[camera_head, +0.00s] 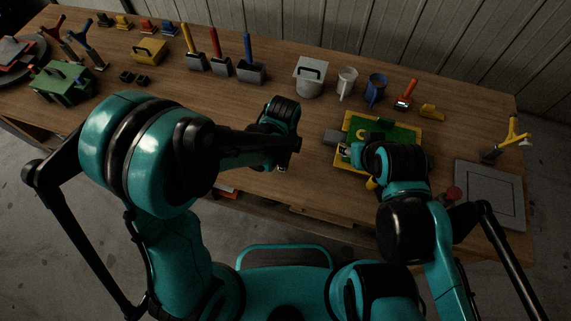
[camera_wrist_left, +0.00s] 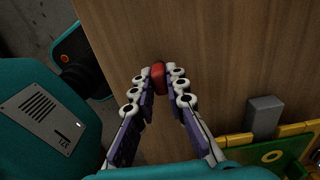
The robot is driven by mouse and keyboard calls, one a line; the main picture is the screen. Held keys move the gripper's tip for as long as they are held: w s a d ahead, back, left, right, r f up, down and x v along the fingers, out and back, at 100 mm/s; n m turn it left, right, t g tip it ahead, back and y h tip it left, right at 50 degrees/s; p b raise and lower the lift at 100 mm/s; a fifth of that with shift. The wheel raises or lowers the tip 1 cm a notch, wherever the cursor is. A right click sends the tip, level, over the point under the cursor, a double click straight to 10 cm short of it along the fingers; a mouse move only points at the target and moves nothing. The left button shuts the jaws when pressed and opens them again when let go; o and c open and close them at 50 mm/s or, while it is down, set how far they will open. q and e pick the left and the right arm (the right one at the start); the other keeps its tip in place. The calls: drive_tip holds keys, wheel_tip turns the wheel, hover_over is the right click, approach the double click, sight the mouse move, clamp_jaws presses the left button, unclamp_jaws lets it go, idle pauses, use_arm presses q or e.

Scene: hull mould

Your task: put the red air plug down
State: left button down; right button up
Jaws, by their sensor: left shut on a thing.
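The red air plug (camera_wrist_left: 158,77) shows in the left wrist view between the fingertips of my left gripper (camera_wrist_left: 162,84), which is shut on it. Bare wooden table lies beneath it, and I cannot tell whether the plug touches the wood. In the head view my left gripper (camera_head: 283,166) is over the table left of the green and yellow mould (camera_head: 400,132), and the plug cannot be made out there. My right gripper (camera_head: 352,150) is at the mould's left part; its fingers are mostly hidden by its own wrist.
A grey block (camera_head: 334,137) stands at the mould's left edge. A grey panel (camera_head: 490,190) and a red round thing (camera_head: 453,194) lie to the right. Cups, a grey bucket (camera_head: 309,76) and scrapers line the back.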

use_arm(q)
drive_tip(key=shift+w+d+f, duration=0.1)
drive_tip(key=shift+f, duration=0.4)
drive_tip(key=shift+r, duration=0.1)
drive_tip(key=shift+a, duration=0.25)
drive_tip(key=c, duration=1.5)
unclamp_jaws()
drive_tip(key=shift+d, duration=0.15)
drive_tip(key=shift+c, duration=0.2)
use_arm(e)
drive_tip(key=shift+d+f, duration=0.15)
drive_tip(key=shift+f, duration=0.3)
drive_tip(key=shift+r, duration=0.1)
